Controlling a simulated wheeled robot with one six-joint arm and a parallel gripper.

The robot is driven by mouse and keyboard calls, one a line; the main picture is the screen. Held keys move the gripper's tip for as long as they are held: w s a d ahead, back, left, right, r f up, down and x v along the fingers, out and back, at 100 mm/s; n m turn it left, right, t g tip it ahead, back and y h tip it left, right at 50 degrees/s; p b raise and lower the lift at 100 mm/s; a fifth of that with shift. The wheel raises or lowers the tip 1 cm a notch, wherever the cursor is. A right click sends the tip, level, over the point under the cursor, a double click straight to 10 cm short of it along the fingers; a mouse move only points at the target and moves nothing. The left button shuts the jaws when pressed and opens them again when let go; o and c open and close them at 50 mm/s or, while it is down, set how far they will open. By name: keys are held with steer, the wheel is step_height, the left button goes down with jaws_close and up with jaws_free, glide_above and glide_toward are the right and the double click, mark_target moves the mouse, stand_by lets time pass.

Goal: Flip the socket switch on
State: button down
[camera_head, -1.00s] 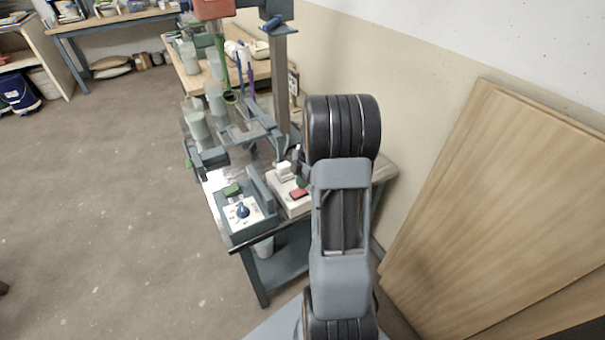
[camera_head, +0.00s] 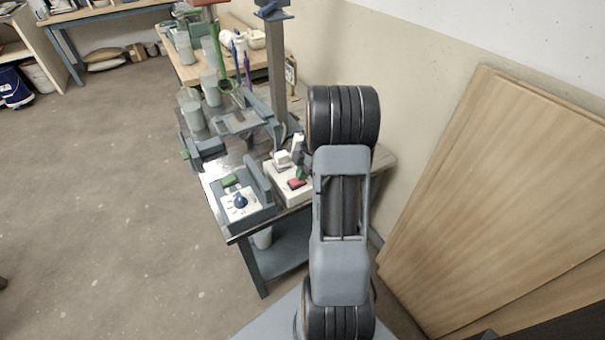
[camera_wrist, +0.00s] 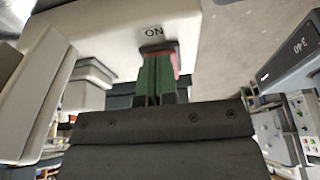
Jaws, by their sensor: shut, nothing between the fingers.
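The white socket box (camera_head: 283,190) stands on the near right part of the workbench, with a red switch (camera_head: 296,184) on its top. In the wrist view the red switch (camera_wrist: 176,62) shows behind my fingers, beside the printed word ON on the pale socket box (camera_wrist: 110,25). My gripper (camera_wrist: 158,60) has green fingers, shut together with nothing between them. The fingertips are at the switch and hide much of it; I cannot tell whether they touch it. In the head view my gripper (camera_head: 301,172) is partly hidden by my arm.
A control box with a blue knob (camera_head: 240,201) and a green button (camera_head: 229,181) is left of the socket. A white plug (camera_head: 282,159) sits on the socket's far part. A metal column (camera_head: 277,75) rises behind. Wooden boards (camera_head: 490,200) lean on the right wall. The left floor is open.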

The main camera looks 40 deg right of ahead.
steer(key=shift+a, duration=0.15)
steer(key=shift+w+a+r, duration=0.15)
steer(key=shift+a+r, duration=0.15)
steer(key=shift+a, duration=0.35)
steer(key=shift+d+r+p, duration=0.1)
steer(key=shift+r+p, duration=0.25)
steer(key=shift+r, duration=0.2)
steer(key=p+v, duration=0.1)
steer(key=v, duration=0.2)
steer(key=shift+a+r+p, duration=0.15)
steer(key=shift+a+p, duration=0.05)
steer(key=shift+p, duration=0.2)
steer(key=d+r, duration=0.5)
steer(key=r, duration=0.3)
steer(key=shift+s+d, duration=0.2)
steer(key=shift+s, duration=0.15)
steer(key=shift+r, duration=0.15)
